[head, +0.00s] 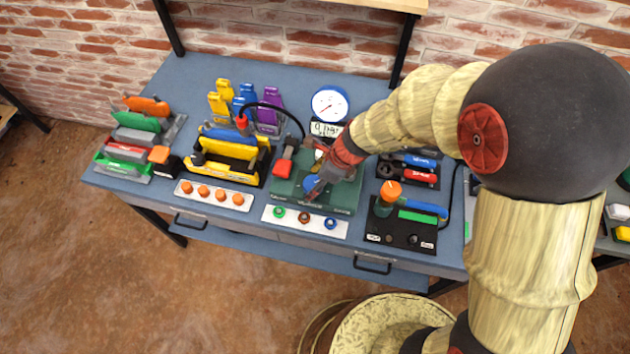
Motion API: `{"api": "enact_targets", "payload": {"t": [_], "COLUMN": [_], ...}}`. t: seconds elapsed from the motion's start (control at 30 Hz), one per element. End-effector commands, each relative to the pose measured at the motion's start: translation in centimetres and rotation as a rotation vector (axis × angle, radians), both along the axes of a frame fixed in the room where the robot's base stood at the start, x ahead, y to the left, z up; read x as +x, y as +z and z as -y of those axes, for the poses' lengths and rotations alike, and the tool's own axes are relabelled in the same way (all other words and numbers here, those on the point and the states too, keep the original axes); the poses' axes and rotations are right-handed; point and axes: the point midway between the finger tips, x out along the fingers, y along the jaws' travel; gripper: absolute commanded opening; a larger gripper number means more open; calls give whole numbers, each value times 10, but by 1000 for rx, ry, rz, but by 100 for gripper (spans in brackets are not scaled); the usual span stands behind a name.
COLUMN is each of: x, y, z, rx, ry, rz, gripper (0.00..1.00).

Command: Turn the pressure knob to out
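The green test unit (346,197) stands in the middle of the blue bench, in front of a round white pressure gauge (329,103) with a digital readout (326,129). A blue knob (310,182) shows on top of the unit; I take it for the pressure knob, but its label and setting are too small to read. My gripper (313,185) reaches down from the upper right and its fingertips are at the blue knob. The gripper and wrist hide part of the unit. I cannot tell whether the fingers touch or grip the knob.
A red block (283,168) and a black hose (292,113) are left of my gripper. A white strip with coloured rings (305,220) lies in front. A black panel with an orange knob (391,189) is at the right. Yellow clamps (228,153) stand left.

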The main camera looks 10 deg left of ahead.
Motion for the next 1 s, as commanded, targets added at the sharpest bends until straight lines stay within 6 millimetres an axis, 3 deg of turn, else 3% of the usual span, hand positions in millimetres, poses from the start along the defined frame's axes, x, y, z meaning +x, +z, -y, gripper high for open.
{"api": "enact_targets", "payload": {"t": [0.7, 1.0], "x": [0, 0], "y": [0, 0], "z": [0, 0], "rx": [0, 0], "ry": [0, 33], "rz": [0, -1], "gripper": [18, 17]}}
